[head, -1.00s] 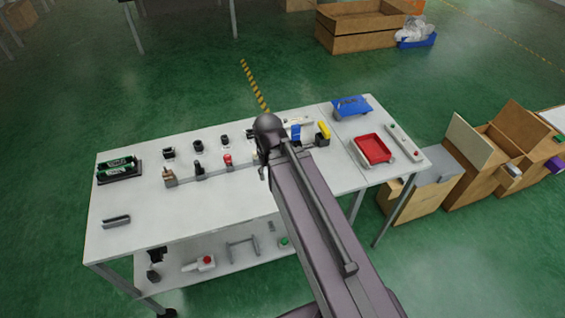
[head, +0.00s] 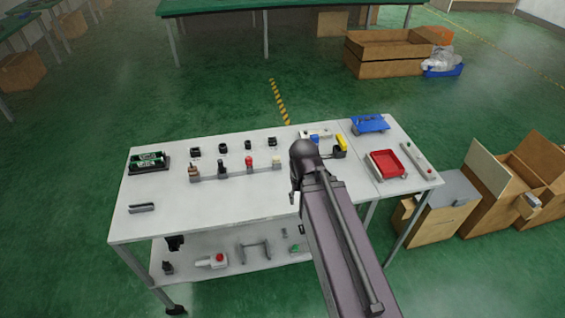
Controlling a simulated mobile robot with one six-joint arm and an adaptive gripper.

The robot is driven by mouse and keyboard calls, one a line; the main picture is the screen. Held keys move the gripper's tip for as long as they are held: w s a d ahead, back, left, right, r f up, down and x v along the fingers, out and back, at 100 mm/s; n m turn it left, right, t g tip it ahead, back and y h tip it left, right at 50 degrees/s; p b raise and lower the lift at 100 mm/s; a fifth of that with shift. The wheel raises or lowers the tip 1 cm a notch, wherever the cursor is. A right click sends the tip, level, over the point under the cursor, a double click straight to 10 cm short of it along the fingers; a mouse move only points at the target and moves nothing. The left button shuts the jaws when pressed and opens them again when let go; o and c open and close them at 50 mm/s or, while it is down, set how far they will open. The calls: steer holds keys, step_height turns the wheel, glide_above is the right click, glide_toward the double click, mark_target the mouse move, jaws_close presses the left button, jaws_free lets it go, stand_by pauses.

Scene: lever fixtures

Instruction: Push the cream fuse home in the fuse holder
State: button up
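A row of small upright pieces stands along a grey bar on the white table, brown, black, red and cream from left to right. The cream piece (head: 277,161), which looks like the cream fuse, is at the right end. The grey bar (head: 235,171) looks like the fuse holder; how deep the cream piece sits is too small to tell. My gripper (head: 294,196) is small and mostly hidden by my arm, to the right of and nearer than the cream piece, apart from it in the picture. Whether its fingers are open cannot be seen.
Several black parts (head: 222,147) stand behind the bar. A yellow-handled fixture (head: 341,145) and a red tray (head: 387,164) are to the right. A green-and-black unit (head: 148,161) is at the left, a grey handle (head: 141,208) at front left. The front middle of the tabletop is clear.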

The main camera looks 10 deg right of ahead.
steer(key=shift+o, duration=0.2)
steer(key=shift+a, duration=0.15)
steer(key=o, duration=0.4)
steer(key=w+a+t, duration=0.1)
steer(key=w+a, duration=0.1)
steer(key=w, duration=0.7)
steer(key=shift+r+t, duration=0.3)
steer(key=w+r+t, duration=0.1)
steer(key=w+t, duration=0.2)
steer(key=w, duration=1.1)
steer(key=shift+w+d+r+p, duration=0.15)
steer(key=shift+w+r+p, duration=0.2)
steer(key=shift+w+p, duration=0.1)
steer(key=shift+f, duration=0.15)
steer(key=b, duration=0.6)
glide_above(277, 157)
steer(key=s, duration=0.3)
step_height(277, 157, down, 6)
steer(key=shift+w+b+x, duration=0.2)
steer(key=shift+b+x, duration=0.8)
